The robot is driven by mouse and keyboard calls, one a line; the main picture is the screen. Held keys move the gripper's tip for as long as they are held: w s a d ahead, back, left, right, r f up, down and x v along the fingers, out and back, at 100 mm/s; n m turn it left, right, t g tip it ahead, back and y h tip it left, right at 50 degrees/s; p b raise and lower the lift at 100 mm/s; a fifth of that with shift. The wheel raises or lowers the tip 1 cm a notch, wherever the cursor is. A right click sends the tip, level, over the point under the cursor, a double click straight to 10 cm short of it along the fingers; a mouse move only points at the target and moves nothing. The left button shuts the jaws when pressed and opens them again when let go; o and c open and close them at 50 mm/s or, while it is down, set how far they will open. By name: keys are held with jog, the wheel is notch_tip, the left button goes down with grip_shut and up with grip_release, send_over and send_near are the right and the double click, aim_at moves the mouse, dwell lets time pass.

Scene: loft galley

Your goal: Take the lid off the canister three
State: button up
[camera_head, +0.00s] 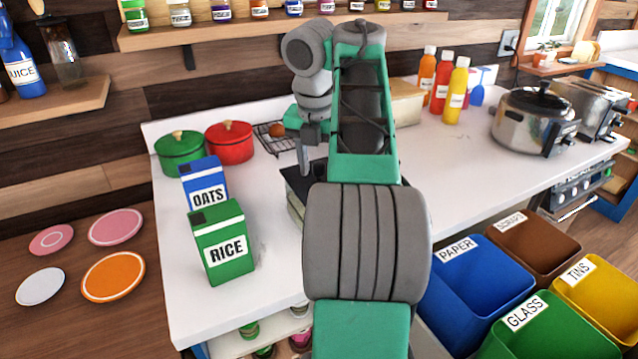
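A green lidded pot (181,153) and a red lidded pot (229,141) stand side by side at the back left of the white counter. Both have their lids on, each with a small knob. No label reading three shows, and I cannot tell which vessel is canister three; my arm hides part of the counter. My gripper (304,170) points down to the right of the red pot, over a dark flat-topped object (292,181) that my arm partly covers. Only one finger shows clearly, so its opening cannot be judged.
A blue OATS box (204,186) and a green RICE box (223,243) stand at the front left. A wire rack (268,141) is behind the gripper. Sauce bottles (441,80) and a steel cooker (532,118) stand at the right. The right-centre counter (440,160) is clear.

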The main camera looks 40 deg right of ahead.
grip_shut()
dwell(0.6)
